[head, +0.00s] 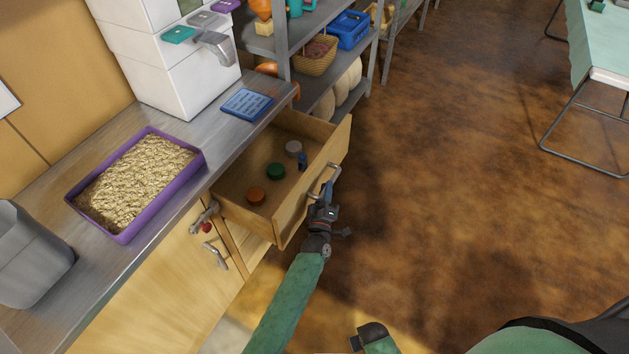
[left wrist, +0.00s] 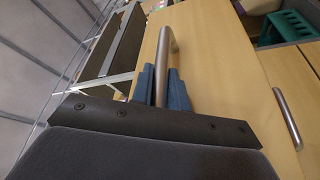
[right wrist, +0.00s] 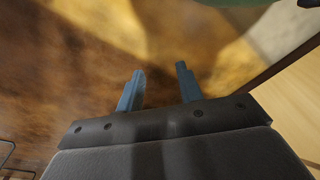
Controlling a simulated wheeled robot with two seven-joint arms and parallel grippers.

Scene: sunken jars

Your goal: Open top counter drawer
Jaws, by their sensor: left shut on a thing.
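The top counter drawer (head: 312,185) is of light wood and stands pulled well out from under the metal counter. Inside it lie a red-orange lid (head: 256,195), a green lid (head: 275,171), a grey-white lid (head: 293,148) and a small blue item (head: 303,160). My left gripper (head: 327,192) is at the drawer front, shut on its metal bar handle (head: 333,171). In the left wrist view the blue fingers (left wrist: 160,86) close around the handle (left wrist: 165,55). My right gripper (right wrist: 158,85) is open and empty above the brown floor.
On the counter (head: 95,262) stand a purple tray (head: 125,232) of flakes, a grey bin (head: 35,262) and a blue panel (head: 247,104). A cupboard door handle (head: 216,256) sits below the drawer. Shelves stand behind.

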